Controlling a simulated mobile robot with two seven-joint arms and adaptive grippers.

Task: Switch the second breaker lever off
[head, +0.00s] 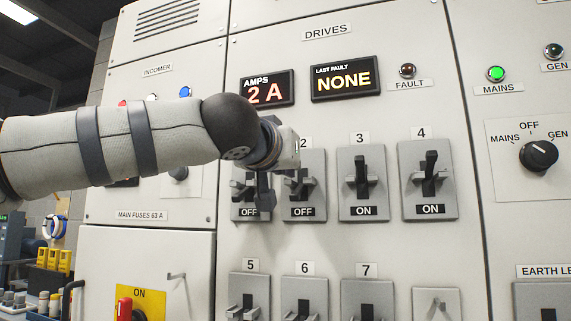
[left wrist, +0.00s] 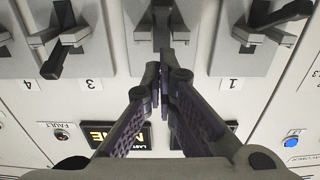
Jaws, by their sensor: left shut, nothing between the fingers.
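Breaker 2 (head: 315,165) is a grey plate with a dark lever, in the upper row of the drives panel. Its window reads OFF and its lever appears to point down. In the left wrist view, which looks upside down, its lever (left wrist: 162,14) is just beyond my fingertips. My left gripper (head: 265,203) is shut and empty, its dark fingers in front of the gap between breakers 1 and 2. The shut fingers also show in the left wrist view (left wrist: 158,85). Contact with the lever cannot be told. My right gripper is not in view.
Breaker 1 (head: 237,208) reads OFF and is partly hidden by my fingers. Breaker 3 (head: 375,160) and breaker 4 (head: 445,155) read ON, levers up. Breakers 5, 6 and 7 sit below. The amps display (head: 267,88) reads 2 A; the fault display (head: 345,78) reads NONE.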

